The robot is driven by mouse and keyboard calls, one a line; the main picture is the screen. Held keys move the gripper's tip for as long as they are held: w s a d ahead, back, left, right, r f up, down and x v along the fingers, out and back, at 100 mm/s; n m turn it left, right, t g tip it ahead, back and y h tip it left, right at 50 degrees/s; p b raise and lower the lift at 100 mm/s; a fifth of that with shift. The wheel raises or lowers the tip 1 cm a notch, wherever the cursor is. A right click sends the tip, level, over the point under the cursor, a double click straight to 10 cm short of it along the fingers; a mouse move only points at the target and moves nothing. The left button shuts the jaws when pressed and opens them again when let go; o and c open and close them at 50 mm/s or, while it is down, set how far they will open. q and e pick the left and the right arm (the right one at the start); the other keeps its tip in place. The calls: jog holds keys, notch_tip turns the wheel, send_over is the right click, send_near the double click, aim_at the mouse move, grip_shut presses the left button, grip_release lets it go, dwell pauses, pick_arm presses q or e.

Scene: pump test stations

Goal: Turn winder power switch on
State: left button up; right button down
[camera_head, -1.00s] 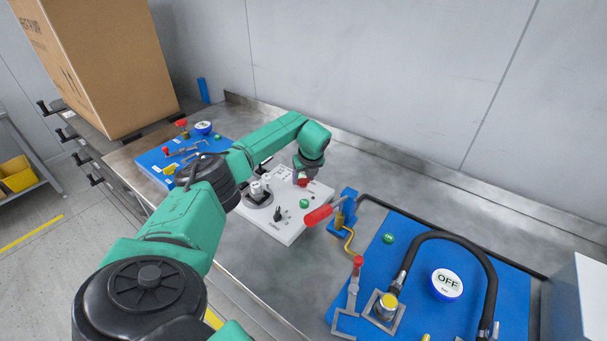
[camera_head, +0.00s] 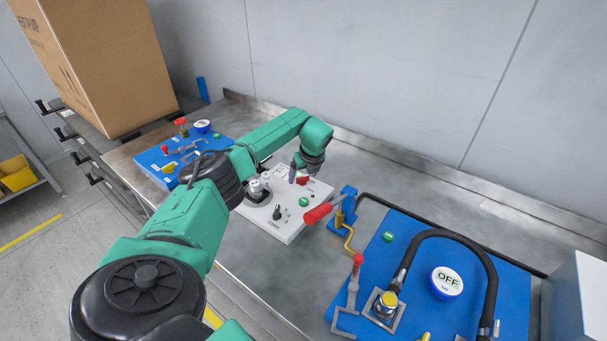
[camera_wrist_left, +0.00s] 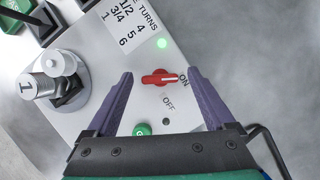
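The winder panel (camera_head: 275,227) is a white sloped box on the steel bench. Its red power switch (camera_head: 303,180) sits near the back edge, partly behind my left gripper (camera_head: 301,172). In the left wrist view the red switch (camera_wrist_left: 160,79) lies crosswise, its right end beside the ON label (camera_wrist_left: 184,80); the OFF label (camera_wrist_left: 168,104) is below. A small green light (camera_wrist_left: 162,43) glows on the panel. My left gripper (camera_wrist_left: 160,82) is open, with one purple finger on each side of the switch and visible gaps to it. My right gripper is out of view.
A green button (camera_head: 304,202), a black knob (camera_head: 277,213) and a metal winder spindle (camera_wrist_left: 49,84) share the panel. A red-handled clamp (camera_head: 318,213) stands to the right, before a blue pump board (camera_head: 400,255). Another blue board (camera_head: 160,155) lies left.

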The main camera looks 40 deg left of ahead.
pick_arm(q)
jog(key=b+v, duration=0.2)
jog(key=v, duration=1.2)
jog(key=shift+r+b, duration=0.3)
